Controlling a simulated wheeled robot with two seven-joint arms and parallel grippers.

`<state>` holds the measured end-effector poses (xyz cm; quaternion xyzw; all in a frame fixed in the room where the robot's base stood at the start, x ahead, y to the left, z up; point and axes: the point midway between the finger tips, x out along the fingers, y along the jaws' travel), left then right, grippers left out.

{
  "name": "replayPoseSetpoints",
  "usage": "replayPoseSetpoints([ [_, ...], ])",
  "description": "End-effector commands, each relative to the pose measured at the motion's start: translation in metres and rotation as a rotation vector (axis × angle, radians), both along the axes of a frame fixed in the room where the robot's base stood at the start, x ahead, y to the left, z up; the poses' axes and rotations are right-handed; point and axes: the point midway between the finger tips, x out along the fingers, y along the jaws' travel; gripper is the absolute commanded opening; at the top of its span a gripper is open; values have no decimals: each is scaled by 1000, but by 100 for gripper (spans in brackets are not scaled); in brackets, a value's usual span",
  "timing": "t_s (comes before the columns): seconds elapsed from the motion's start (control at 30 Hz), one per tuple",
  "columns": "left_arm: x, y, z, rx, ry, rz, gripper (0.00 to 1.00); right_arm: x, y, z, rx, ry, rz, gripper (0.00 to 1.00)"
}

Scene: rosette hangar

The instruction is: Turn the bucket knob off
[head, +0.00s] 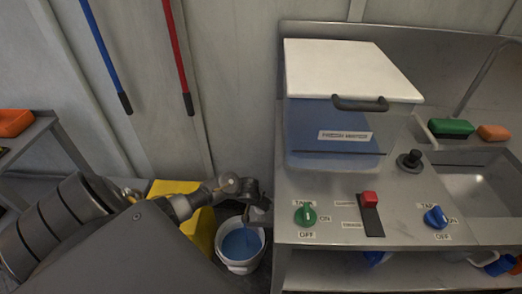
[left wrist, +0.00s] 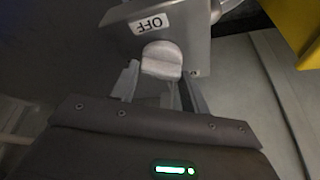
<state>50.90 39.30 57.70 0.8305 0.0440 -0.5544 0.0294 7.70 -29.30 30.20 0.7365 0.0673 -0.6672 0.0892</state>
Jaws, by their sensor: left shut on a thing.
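A pale knob (left wrist: 162,58) sits on a grey metal box (left wrist: 180,20) with an OFF label (left wrist: 150,23) in the left wrist view. My left gripper (left wrist: 160,82) has one finger on each side of the knob and is shut on it. In the head view my left gripper (head: 256,208) is at the left end of the counter, above a white bucket (head: 240,267) holding blue liquid. The knob is hidden there by the gripper. The knob's exact angle is hard to tell. My right gripper is in neither view.
The steel counter (head: 335,182) holds a green tank knob (head: 305,215), a blue tank knob (head: 435,217), a red switch (head: 370,198) and a lidded tank of blue liquid (head: 320,135). A yellow object (head: 196,232) stands left of the bucket. A sink (head: 475,185) is at the right.

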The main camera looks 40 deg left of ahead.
Motion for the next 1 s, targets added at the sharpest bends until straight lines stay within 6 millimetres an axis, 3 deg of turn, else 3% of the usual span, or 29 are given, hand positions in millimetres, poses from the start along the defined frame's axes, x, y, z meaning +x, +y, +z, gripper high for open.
replayPoseSetpoints([
  [0.23,0,2,2,1,1,-234,23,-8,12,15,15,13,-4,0],
  [0.6,2,5,0,2,0,-584,23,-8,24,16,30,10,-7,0],
  [0.83,2,6,-1,2,1,-780,23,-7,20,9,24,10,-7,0],
  [1.0,3,7,-2,3,1,-892,23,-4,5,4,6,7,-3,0],
])
